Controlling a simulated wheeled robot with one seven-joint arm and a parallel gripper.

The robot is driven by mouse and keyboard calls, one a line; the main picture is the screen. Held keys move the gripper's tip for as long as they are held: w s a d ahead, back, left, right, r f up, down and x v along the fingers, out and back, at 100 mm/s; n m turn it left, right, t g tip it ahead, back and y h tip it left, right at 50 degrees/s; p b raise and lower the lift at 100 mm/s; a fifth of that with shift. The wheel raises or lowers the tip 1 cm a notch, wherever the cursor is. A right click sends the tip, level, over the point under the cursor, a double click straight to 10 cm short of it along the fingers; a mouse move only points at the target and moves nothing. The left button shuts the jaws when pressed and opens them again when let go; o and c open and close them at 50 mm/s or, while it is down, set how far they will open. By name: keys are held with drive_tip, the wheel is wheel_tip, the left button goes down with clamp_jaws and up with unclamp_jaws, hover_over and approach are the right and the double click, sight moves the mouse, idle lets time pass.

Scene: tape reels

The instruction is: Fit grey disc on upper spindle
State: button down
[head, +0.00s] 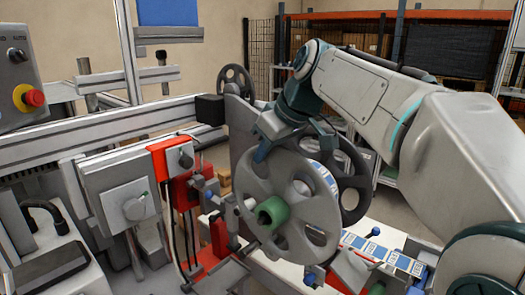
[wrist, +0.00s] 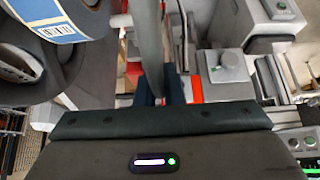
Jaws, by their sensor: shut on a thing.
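The grey disc (head: 251,187) is a large upright wheel with round holes. My gripper (head: 262,152) is shut on its upper left rim. In the wrist view the disc (wrist: 148,45) shows edge-on, between the blue fingers of my gripper (wrist: 160,88). A dark reel (head: 356,182) with a label roll (head: 325,178) stands just behind the disc.
Another dark reel (head: 236,79) stands at the back. A red bracket (head: 172,160) and a grey box with a knob (head: 122,195) are on the left. A label strip (head: 385,256) runs at lower right. The label roll (wrist: 62,22) is close on the left in the wrist view.

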drive_tip(key=shift+w, duration=0.1)
drive_tip(key=shift+w+d+p, duration=0.55)
drive_tip(key=shift+w+d, duration=0.65)
drive_tip(key=shift+w, duration=0.3)
drive_tip(key=shift+w+d, duration=0.3)
drive_tip(key=shift+w, duration=0.05)
drive_tip(key=c, duration=1.5)
unclamp_jaws()
drive_tip(key=shift+s+r, duration=0.1)
